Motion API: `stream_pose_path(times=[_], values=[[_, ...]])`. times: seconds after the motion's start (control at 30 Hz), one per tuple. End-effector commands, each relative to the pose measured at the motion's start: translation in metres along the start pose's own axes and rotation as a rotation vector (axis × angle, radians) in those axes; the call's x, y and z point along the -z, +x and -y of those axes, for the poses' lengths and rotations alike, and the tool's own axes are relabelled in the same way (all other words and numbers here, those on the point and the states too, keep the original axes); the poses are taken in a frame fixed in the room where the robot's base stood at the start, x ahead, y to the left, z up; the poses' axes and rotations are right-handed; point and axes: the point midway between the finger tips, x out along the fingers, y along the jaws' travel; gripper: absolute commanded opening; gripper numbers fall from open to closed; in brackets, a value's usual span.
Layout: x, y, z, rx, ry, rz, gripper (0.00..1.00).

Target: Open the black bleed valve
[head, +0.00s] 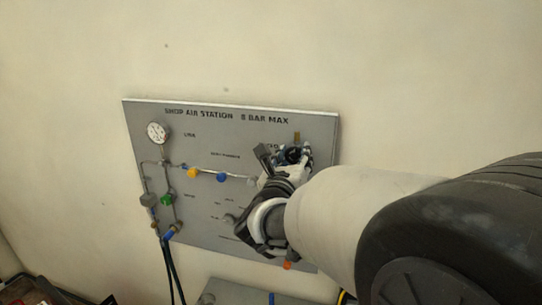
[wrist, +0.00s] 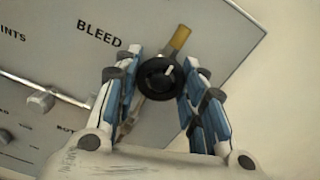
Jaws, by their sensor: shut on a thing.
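The black bleed valve (wrist: 157,80) is a round black knob with a white pointer line, beside the BLEED label in the wrist view. The line points up and slightly right. A brass outlet (wrist: 180,38) sticks out above it. My gripper (wrist: 162,66) has one finger on each side of the knob and is shut on it. In the head view my gripper (head: 288,160) is at the panel's upper right. The knob (head: 292,154) is partly hidden there by the fingers.
The grey air station panel (head: 205,137) hangs on a pale wall. It carries a gauge (head: 158,132), a green knob (head: 167,199), a yellow knob (head: 191,173) and a blue knob (head: 222,178). My arm hides the panel's lower right. Dark hoses hang at lower left.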

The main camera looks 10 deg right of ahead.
Motion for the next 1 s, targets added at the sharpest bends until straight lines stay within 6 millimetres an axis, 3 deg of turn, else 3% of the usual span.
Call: stream_pose_path(times=[0.1, 0.47, 1.0], values=[[0.0, -0.0001, 0.0, 0.0, 0.0, 0.0, 0.14], [0.0013, 0.0, -0.0001, 0.0, -0.061, 0.0, 0.14], [0.0012, -0.0002, 0.0009, 0.0, -0.506, 0.001, 0.14]])
